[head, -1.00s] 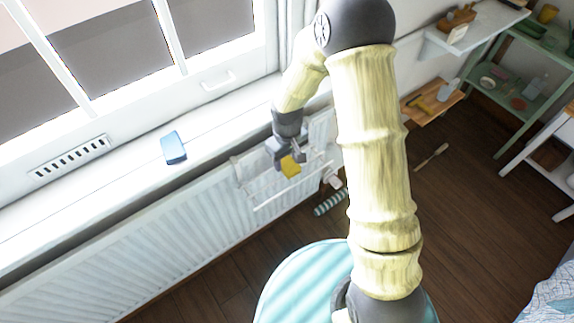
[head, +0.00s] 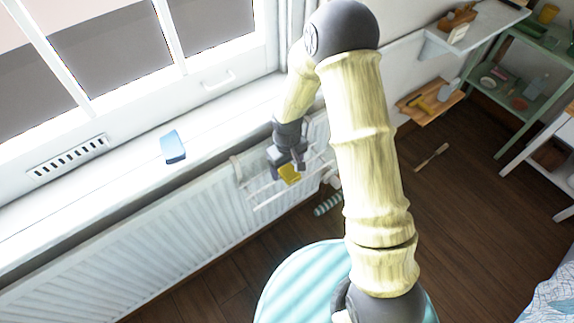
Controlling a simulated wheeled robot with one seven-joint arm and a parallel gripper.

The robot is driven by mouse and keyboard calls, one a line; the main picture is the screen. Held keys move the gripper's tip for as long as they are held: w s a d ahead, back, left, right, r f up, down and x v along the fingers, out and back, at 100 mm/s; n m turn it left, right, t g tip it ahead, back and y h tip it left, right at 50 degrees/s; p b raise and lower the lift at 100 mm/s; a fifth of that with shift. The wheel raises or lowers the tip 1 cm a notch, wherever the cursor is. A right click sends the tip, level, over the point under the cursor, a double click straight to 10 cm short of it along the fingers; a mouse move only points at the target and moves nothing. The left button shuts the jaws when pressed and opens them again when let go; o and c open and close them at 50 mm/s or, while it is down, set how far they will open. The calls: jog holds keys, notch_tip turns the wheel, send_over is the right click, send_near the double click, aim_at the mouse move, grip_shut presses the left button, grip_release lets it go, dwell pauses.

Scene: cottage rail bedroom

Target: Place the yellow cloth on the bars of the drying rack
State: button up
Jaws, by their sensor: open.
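The yellow cloth (head: 289,174) is a small folded piece lying at the white drying rack (head: 262,203), which hangs on the front of the radiator. It appears to rest on the rack's bars, though their contact is too small to see clearly. My gripper (head: 287,165) is open, pointing down just above and at the back of the cloth. Its fingers partly hide the cloth's upper edge. My arm covers the right side of the rack area.
A blue box-like object (head: 173,147) lies on the window sill. The white radiator (head: 150,262) runs below it. A striped roll (head: 328,204) and a wooden brush (head: 432,156) lie on the dark floor. A wooden shelf (head: 431,103) and green shelving (head: 528,85) stand at right.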

aim_at(287, 167)
notch_tip(287, 167, up, 12)
jog(key=p, duration=0.1)
jog(key=shift+r, duration=0.15)
dwell(0.4)
dwell(0.5)
jog(key=s+d+r+m+t, duration=0.2)
jog(key=s+d+r+m, duration=0.4)
jog(key=s+d, duration=0.6)
notch_tip(287, 167, up, 2)
jog(key=shift+s+d+r+m+t, duration=0.1)
jog(key=shift+s+d+m+t, duration=0.25)
jog(key=shift+d, duration=0.45)
jog(key=shift+w, duration=0.15)
